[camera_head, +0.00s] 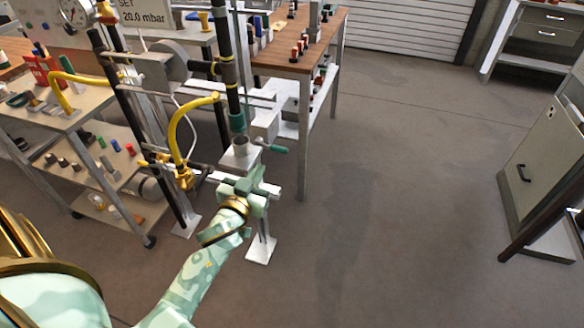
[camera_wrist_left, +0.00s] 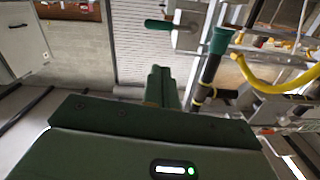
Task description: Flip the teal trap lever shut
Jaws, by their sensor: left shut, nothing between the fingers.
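The teal trap lever (camera_head: 276,149) sticks out to the right, tilted slightly down, from the foot of a small grey valve box (camera_head: 265,128) in the head view. In the left wrist view the lever (camera_wrist_left: 158,25) points left from the grey body (camera_wrist_left: 187,30). My left gripper (camera_head: 262,178) is below the lever and apart from it. Its fingers (camera_wrist_left: 160,86) are shut together and empty, with a gap to the lever in the wrist view. My right gripper is not in view.
A black pipe with a teal collar (camera_head: 237,122) stands left of the valve box, above a grey cup (camera_head: 240,146). A yellow hose (camera_head: 180,125) curves at left. A wooden-topped bench (camera_head: 292,55) stands behind. The floor to the right (camera_head: 400,180) is clear.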

